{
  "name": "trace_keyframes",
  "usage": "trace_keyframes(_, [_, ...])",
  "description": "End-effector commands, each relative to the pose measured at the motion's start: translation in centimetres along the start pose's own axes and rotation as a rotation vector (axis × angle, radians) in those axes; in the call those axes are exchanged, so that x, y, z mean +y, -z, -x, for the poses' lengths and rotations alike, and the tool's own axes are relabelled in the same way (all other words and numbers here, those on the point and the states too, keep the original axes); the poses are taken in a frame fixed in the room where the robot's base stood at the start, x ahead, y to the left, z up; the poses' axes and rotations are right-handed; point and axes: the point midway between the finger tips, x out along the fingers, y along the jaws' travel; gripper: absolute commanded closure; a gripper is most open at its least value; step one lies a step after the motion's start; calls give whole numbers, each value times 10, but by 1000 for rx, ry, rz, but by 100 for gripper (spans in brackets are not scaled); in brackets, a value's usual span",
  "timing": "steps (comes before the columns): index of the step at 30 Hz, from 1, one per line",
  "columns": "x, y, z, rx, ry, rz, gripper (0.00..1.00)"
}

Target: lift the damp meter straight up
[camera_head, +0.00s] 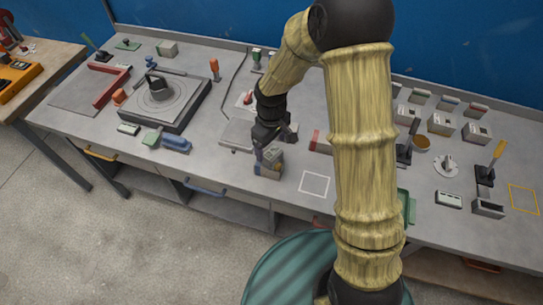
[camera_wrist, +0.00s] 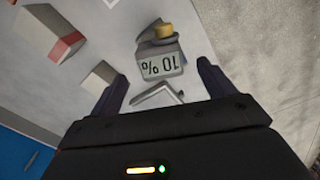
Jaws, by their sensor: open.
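The damp meter (camera_head: 269,163) is a small grey device standing on the grey bench in the head view, left of a white square outline. In the wrist view the damp meter (camera_wrist: 163,62) shows a display reading "10 %" upside down and a yellow part at its far end. My gripper (camera_wrist: 161,70) is open, with one dark finger on each side of the meter's near end. No contact between fingers and meter shows. In the head view my gripper (camera_head: 275,135) is just behind and above the meter, its fingers partly hidden.
The white square outline (camera_head: 314,184) encloses bare bench. A turntable-like plate (camera_head: 160,98) is at left. Several grey boxes (camera_head: 441,123) stand at right. In the wrist view a grey block with a red end (camera_wrist: 50,33) and a pale block (camera_wrist: 99,77) lie left of the meter.

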Motion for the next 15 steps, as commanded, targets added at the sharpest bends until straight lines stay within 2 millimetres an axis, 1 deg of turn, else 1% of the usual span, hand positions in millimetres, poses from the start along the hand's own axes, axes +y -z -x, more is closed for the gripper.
trace_keyframes(3, [0, 0, -9, -1, 1, 1, 18])
trace_keyframes(15, [0, 0, -14, -1, 0, 1, 18])
